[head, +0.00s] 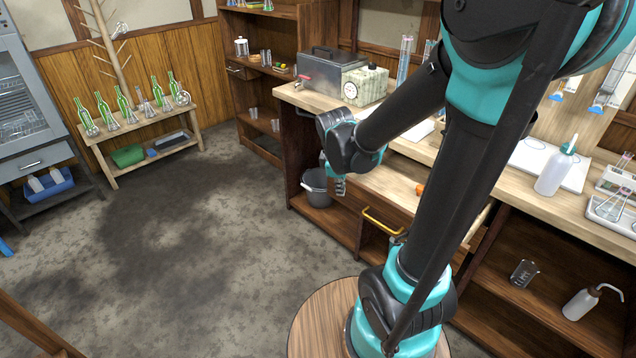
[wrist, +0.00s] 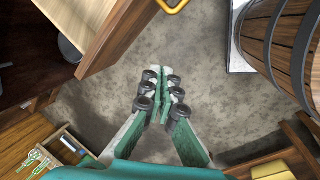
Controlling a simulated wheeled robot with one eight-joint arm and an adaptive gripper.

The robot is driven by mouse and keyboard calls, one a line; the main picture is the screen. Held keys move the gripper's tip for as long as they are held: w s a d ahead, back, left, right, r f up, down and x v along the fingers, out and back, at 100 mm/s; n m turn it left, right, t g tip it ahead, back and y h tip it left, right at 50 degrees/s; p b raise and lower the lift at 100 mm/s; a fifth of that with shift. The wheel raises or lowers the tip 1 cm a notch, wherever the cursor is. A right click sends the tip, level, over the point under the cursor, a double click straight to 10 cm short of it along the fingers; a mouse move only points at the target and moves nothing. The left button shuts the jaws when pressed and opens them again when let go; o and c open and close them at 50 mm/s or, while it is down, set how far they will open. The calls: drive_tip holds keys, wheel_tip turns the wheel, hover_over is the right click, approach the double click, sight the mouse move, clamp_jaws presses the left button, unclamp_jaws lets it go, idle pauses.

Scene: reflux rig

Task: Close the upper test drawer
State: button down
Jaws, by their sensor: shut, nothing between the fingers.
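The upper test drawer (head: 372,197) sits under the long wooden bench and stands pulled out, its pale inside showing. Its yellow bar handle (head: 383,221) is on the front, and my arm hides the drawer's right part. The drawer's brown front (wrist: 122,38) and part of the handle (wrist: 172,5) also show at the top of the wrist view. My gripper (head: 340,187) is shut and empty, near the left end of the drawer in the head view. In the wrist view my gripper (wrist: 165,73) points at bare floor, apart from the drawer and handle.
A grey bucket (head: 317,187) stands on the lower shelf left of the drawer. A metal box (head: 330,72) and glassware stand on the bench top. A wooden barrel (wrist: 285,45) is at the right of the wrist view. The floor (head: 190,240) to the left is clear.

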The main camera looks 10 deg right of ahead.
drive_tip(key=w+a+n+h, duration=0.2)
drive_tip(key=w+a+n, duration=0.65)
drive_tip(key=n, duration=0.25)
hover_over(331, 192)
drive_tip(key=s+a, duration=0.1)
drive_tip(key=a, duration=0.1)
wheel_tip(331, 192, down, 9)
drive_tip(key=shift+s+n, duration=0.2)
drive_tip(key=shift+n, duration=0.2)
drive_tip(key=shift+d+f, duration=0.1)
drive_tip(key=w+d, duration=1.6)
drive_tip(key=d, duration=0.4)
drive_tip(key=shift+d, duration=0.25)
drive_tip(key=shift+w, duration=0.15)
